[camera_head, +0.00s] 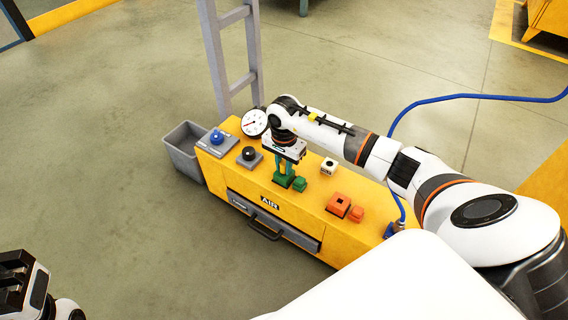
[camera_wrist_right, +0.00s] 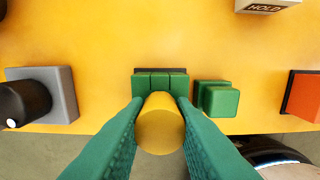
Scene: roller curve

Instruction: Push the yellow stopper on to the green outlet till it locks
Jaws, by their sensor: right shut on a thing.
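The yellow stopper (camera_wrist_right: 160,130) is a short cylinder between the green fingers of my right gripper (camera_wrist_right: 160,122) in the wrist view. The gripper is shut on it. The green outlet (camera_wrist_right: 153,82) is a ribbed block just beyond the stopper's far end; I cannot tell whether they touch or are locked. In the head view my right gripper (camera_head: 286,168) points down at the green outlet (camera_head: 281,181), and its fingers hide the stopper. My left gripper (camera_head: 17,281) is partly in view at the lower left, away from the bench; its jaw opening is unclear.
The yellow bench (camera_head: 300,215) also carries a blue knob (camera_head: 217,137), a black knob (camera_head: 249,154), a small green block (camera_head: 299,184), a white HOLD block (camera_head: 328,166) and orange blocks (camera_head: 338,204). A gauge (camera_head: 254,122) stands behind. A blue hose (camera_head: 398,205) runs at the right.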

